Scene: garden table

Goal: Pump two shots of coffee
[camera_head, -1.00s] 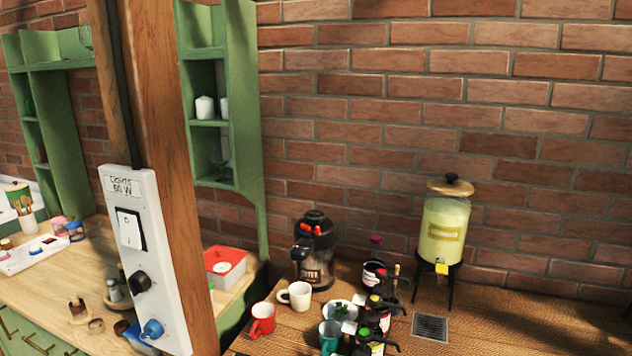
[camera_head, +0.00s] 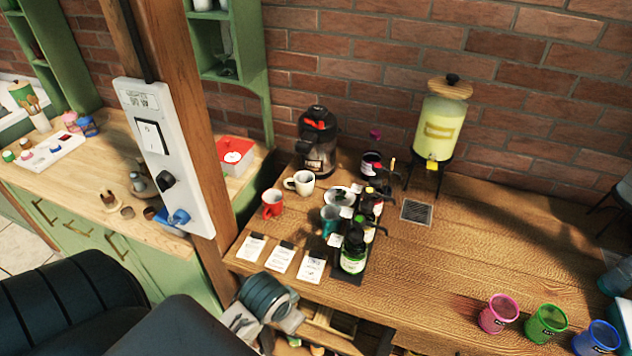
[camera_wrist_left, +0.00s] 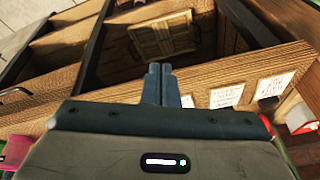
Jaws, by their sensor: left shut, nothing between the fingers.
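The dark coffee dispenser (camera_head: 318,145) with red on its top stands at the back left of the wooden counter. A white mug (camera_head: 300,182) stands just in front of it, with a red mug (camera_head: 272,203) and a teal mug (camera_head: 331,218) nearer. Several dark pump bottles (camera_head: 354,250) stand in a row right of the mugs. My left gripper shows in the left wrist view (camera_wrist_left: 160,75), with its fingers together and empty, by the counter's front edge. In the head view I cannot make out its fingertips. My right gripper is not in view.
Cards (camera_head: 282,258) lie at the counter's front left edge. A wooden post with a switch panel (camera_head: 160,155) stands left of the counter. A yellow drink dispenser (camera_head: 440,132) stands behind a drain grate (camera_head: 416,211). Pink, green and blue cups (camera_head: 498,314) stand front right. The counter's middle right is clear.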

